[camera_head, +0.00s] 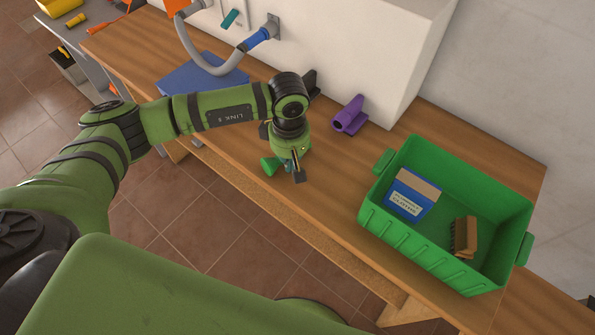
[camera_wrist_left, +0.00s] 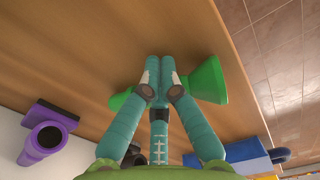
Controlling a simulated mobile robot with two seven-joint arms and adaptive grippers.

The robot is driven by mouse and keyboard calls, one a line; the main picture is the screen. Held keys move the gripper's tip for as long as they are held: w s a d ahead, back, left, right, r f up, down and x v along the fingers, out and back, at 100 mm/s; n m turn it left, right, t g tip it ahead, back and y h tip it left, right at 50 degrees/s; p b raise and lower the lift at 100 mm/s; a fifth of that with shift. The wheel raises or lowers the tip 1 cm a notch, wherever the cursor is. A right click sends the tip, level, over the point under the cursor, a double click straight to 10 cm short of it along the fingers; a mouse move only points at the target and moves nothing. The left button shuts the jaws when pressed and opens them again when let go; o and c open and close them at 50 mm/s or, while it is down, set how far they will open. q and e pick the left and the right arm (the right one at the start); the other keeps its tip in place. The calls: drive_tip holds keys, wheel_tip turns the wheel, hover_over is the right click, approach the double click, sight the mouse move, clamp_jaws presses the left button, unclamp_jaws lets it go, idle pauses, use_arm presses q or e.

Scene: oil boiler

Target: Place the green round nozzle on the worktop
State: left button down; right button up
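The green round nozzle (camera_head: 268,165) shows at the tip of my left gripper (camera_head: 286,168), over the front part of the wooden worktop (camera_head: 330,185). In the left wrist view the teal fingers of my left gripper (camera_wrist_left: 160,82) are closed around the nozzle's middle. The nozzle's wide flared end (camera_wrist_left: 209,82) sticks out to the right of the fingers and its narrow end to the left. The fingers hide its middle. It is very close to the worktop; I cannot tell whether it touches. My right gripper is not in view.
A purple nozzle (camera_head: 350,116) stands by the white boiler (camera_head: 345,50). A green crate (camera_head: 440,262) with a blue box (camera_head: 409,197) and a brown brush (camera_head: 464,238) is to the right. A blue flat object (camera_head: 205,75) lies at the left. Worktop between gripper and crate is clear.

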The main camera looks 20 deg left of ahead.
use_arm(q)
drive_tip(key=shift+w+a+f, duration=0.1)
drive_tip(key=shift+w+a, duration=0.1)
drive_tip(key=shift+a, duration=0.05)
drive_tip(key=shift+r, duration=0.2)
wheel_tip(320, 180, up, 12)
idle(0.4)
drive_tip(key=shift+f, duration=0.1)
